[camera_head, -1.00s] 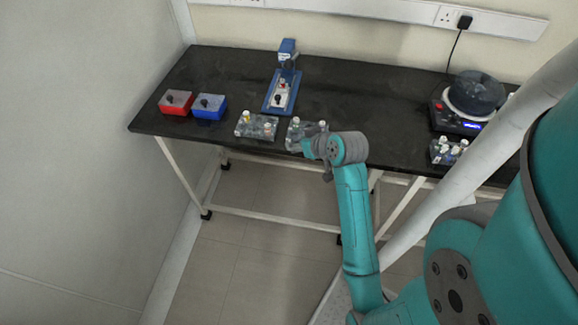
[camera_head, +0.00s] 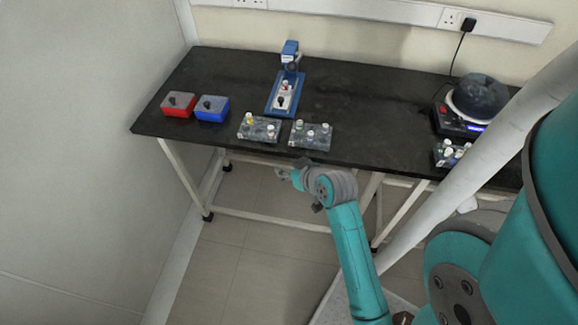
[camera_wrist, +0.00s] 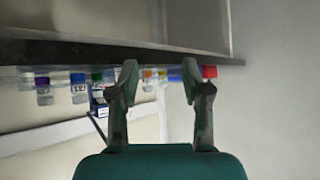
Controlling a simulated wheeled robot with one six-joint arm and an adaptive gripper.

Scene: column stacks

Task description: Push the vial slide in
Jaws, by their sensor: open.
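The vial slide (camera_head: 283,98) is a pale carriage with a black knob at its front. It lies on the long blue base of an upright blue stand (camera_head: 290,58) on the black bench. A small red-topped vial (camera_head: 285,84) shows near its back end, close to the stand's post. I cannot tell how far in the slide sits. My gripper (camera_head: 284,174) is in front of the bench's front edge, below the vial racks and away from the slide. In the wrist view my gripper (camera_wrist: 160,75) is open, with nothing between its fingers.
Two racks of capped vials, a left one (camera_head: 259,129) and a right one (camera_head: 310,136), stand near the front edge. Red (camera_head: 178,104) and blue (camera_head: 211,107) boxes are at left. A round-topped device (camera_head: 472,103) and another vial rack (camera_head: 448,154) are at right.

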